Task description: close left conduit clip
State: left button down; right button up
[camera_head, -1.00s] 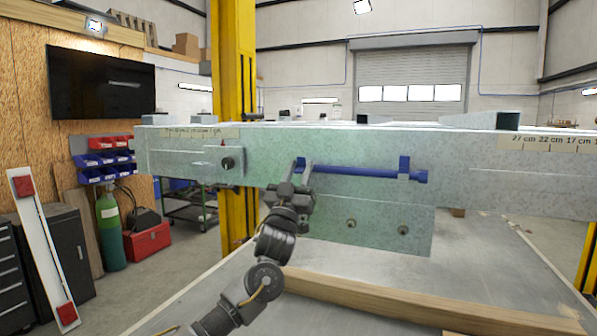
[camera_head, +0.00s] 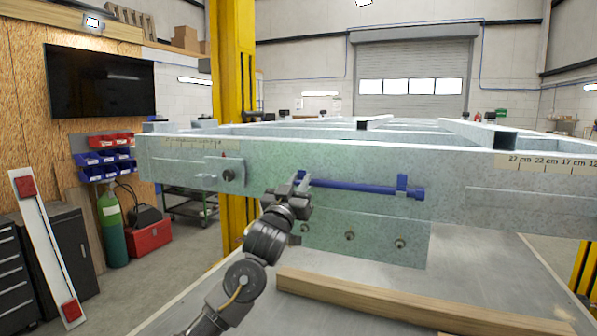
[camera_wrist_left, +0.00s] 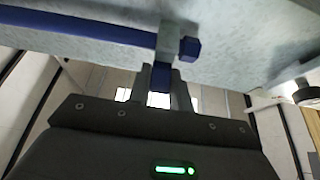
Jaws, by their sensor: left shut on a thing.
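A blue conduit (camera_head: 350,187) runs level along the front face of the galvanized trailer beam (camera_head: 450,160). It also crosses the upper left of the left wrist view (camera_wrist_left: 75,25). The left conduit clip (camera_head: 302,177) is a small blue piece at the conduit's left end, partly hidden by my gripper. My left gripper (camera_head: 294,190) is at that clip. In the left wrist view its fingers are shut on a blue part of the clip (camera_wrist_left: 160,78). I cannot tell whether the clip is latched. The right clip (camera_head: 402,184) stands up around the conduit's right end. My right gripper is not in view.
A plate with several bolts (camera_head: 365,240) hangs below the conduit. A wooden beam (camera_head: 370,300) lies on the grey surface below. A bolted bracket (camera_head: 232,174) sits on the beam to the left, before a yellow post (camera_head: 232,60).

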pick_arm(q)
jog(key=r+g+p, duration=0.1)
jog(key=p, duration=0.2)
jog(key=shift+g+y, duration=0.4)
jog(key=shift+w+f+g+p, duration=0.1)
jog(key=shift+g+p, duration=0.4)
jog(key=shift+p, duration=0.35)
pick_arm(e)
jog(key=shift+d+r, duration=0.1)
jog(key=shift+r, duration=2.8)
pick_arm(q)
jog(key=c, duration=1.3)
grip_release()
jog(key=shift+o, duration=0.2)
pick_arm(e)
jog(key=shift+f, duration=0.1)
pick_arm(q)
jog(key=shift+s+a+f+b, duration=0.1)
jog(key=shift+s+f+b, duration=0.1)
jog(key=shift+s+b, duration=0.15)
jog(key=b+v, duration=0.4)
jog(key=v, duration=0.6)
jog(key=shift+r+b, duration=0.2)
jog(key=shift+b, duration=0.15)
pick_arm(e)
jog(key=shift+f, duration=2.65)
